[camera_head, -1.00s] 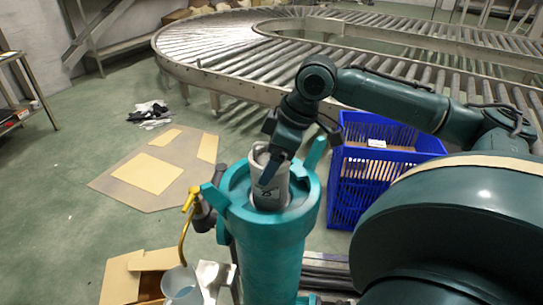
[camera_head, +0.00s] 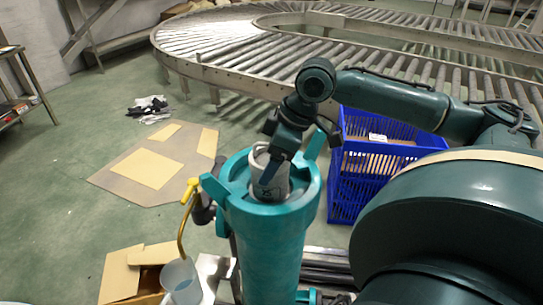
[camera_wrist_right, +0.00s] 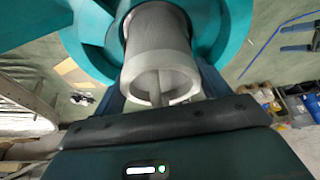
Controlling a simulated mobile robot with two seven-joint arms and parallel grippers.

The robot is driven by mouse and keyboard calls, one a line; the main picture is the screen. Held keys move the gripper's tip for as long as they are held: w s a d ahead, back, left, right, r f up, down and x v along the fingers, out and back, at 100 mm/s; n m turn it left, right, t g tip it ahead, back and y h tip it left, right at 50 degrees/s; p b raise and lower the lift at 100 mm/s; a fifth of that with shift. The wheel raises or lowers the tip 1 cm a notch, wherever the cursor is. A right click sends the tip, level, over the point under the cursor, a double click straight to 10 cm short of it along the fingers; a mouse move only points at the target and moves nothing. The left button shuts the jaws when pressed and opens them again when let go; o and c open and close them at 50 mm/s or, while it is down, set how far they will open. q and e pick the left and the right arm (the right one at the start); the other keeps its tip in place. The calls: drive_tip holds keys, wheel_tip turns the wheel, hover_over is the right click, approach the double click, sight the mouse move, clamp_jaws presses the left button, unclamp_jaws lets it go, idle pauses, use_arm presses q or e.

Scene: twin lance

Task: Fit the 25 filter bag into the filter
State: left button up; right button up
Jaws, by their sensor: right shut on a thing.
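The filter (camera_head: 262,235) is a tall teal upright cylinder with an open top and lugs around its rim, at the middle of the head view. My right gripper (camera_head: 274,168) is shut on the bag's top from above. In the right wrist view the bag (camera_wrist_right: 160,50) has a light ring and handle between my fingers, with the teal rim (camera_wrist_right: 228,25) around it. The bag's lower end is hidden inside. My left gripper is out of view.
A blue crate (camera_head: 352,190) stands right of the filter. A yellow-handled hose (camera_head: 186,215) and a clear jug (camera_head: 181,280) are at its left, near an open cardboard box (camera_head: 122,275). A roller conveyor (camera_head: 225,70) runs behind. Flat cardboard (camera_head: 150,172) lies on the floor.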

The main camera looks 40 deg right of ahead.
drive_tip(key=shift+f+b, duration=0.95)
drive_tip(key=shift+f, duration=1.35)
drive_tip(key=o, duration=1.4)
drive_tip(key=shift+f, duration=0.1)
drive_tip(key=shift+s+a, duration=0.1)
drive_tip(key=v, duration=1.3)
drive_tip(key=shift+d+r+p, duration=0.2)
drive_tip(key=shift+r+p, duration=0.05)
drive_tip(key=shift+p, duration=0.1)
